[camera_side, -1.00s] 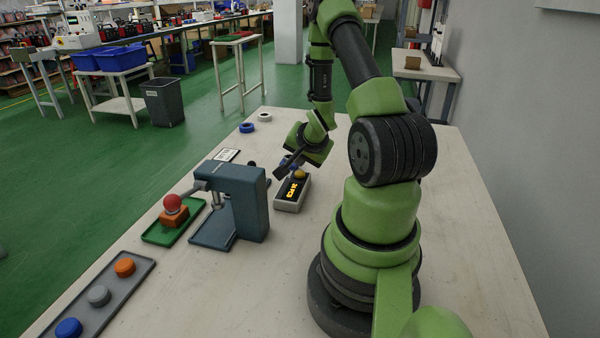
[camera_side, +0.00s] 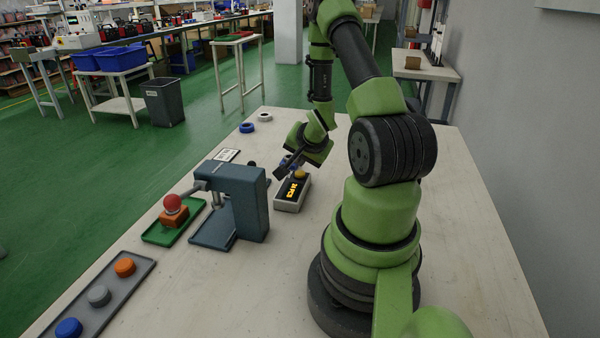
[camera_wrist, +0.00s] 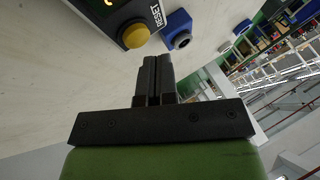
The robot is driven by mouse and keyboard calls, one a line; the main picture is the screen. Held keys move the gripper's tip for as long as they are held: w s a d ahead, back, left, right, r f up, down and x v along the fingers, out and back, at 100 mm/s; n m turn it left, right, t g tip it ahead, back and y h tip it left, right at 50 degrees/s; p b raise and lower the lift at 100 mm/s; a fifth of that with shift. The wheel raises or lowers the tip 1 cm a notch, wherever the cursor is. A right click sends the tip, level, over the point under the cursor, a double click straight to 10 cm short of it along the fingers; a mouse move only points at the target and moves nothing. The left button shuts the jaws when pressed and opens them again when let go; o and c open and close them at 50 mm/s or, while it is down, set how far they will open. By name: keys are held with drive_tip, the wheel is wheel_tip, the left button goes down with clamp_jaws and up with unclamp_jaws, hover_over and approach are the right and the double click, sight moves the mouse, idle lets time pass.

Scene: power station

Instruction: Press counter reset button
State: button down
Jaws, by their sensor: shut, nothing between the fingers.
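The counter (camera_side: 292,192) is a small grey box with a dark face and glowing orange digits on the table. Its yellow reset button (camera_side: 299,174) sits at its far end. In the wrist view the yellow button (camera_wrist: 136,36) shows beside a "RESET" label (camera_wrist: 157,14), ahead and slightly left of my fingers. My gripper (camera_side: 281,172) is just left of the button in the side view. In the wrist view my gripper (camera_wrist: 155,62) has its two dark fingers together and empty. I cannot tell the exact gap between fingertips and button; no contact is evident.
A blue-grey press (camera_side: 250,205) with a red-knobbed lever (camera_side: 172,203) stands left of the counter. A green tray (camera_side: 160,236) holds an orange block (camera_side: 173,217). A grey tray (camera_side: 110,290) with coloured caps lies front left. A blue piece (camera_wrist: 178,28) is near the label.

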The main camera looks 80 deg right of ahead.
sight(302, 172)
drive_tip(key=shift+f, duration=0.1)
drive_tip(key=shift+f, duration=0.3)
drive_tip(key=shift+f, duration=0.45)
idle(0.5)
idle(0.3)
drive_tip(key=shift+r, duration=0.85)
drive_tip(key=shift+r, duration=2.5)
